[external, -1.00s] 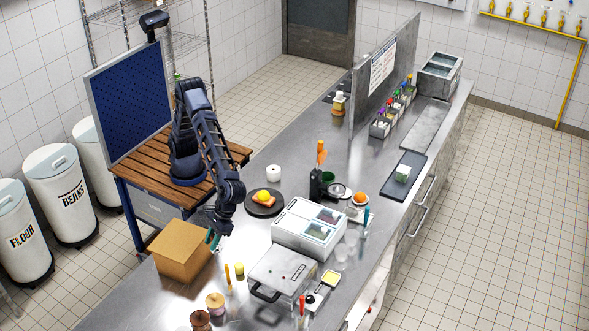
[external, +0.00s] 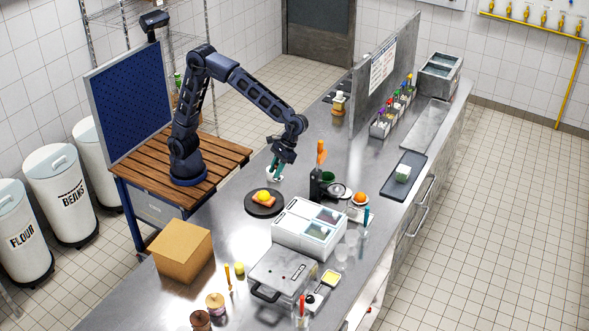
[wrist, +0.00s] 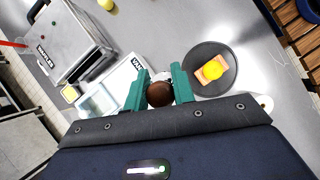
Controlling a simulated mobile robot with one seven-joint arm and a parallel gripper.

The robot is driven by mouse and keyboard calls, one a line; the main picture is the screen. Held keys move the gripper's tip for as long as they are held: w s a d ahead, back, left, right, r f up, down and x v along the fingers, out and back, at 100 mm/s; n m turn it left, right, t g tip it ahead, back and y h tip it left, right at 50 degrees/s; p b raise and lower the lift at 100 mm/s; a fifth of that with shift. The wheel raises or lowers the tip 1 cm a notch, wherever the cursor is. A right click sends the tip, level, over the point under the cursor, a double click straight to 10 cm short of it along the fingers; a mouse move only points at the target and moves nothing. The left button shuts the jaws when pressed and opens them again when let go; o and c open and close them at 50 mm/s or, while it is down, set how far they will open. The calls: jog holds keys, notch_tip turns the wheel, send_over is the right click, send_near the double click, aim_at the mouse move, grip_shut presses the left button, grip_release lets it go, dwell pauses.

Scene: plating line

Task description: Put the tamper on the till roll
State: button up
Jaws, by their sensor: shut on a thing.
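My gripper (external: 276,167) has teal fingers and is at the far left side of the steel counter, beyond the dark plate. In the wrist view, its fingers (wrist: 159,92) are shut on the tamper (wrist: 160,94), whose round brown knob shows between them with a bit of grey metal behind. The white till roll (external: 269,174) stands on the counter close by the gripper, partly hidden by the fingers in the external view. A white rounded edge in the wrist view (wrist: 265,103), mostly behind the gripper body, appears to be the roll. Whether tamper and roll touch cannot be told.
A dark plate (external: 251,209) with food lies just in front of the gripper. A black holder (external: 316,184) with an orange-handled tool stands to its right. A white two-lid unit (external: 290,240), a grey press (external: 272,283) and a cardboard box (external: 180,252) stand nearer.

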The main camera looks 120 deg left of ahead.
jog(key=s+a, duration=0.9)
jog(key=a, duration=0.3)
jog(key=s+a, duration=0.9)
jog(key=a, duration=0.3)
notch_tip(320, 180, down, 18)
jog(key=shift+f, duration=0.25)
jog(key=shift+f, duration=0.15)
jog(key=o, duration=1)
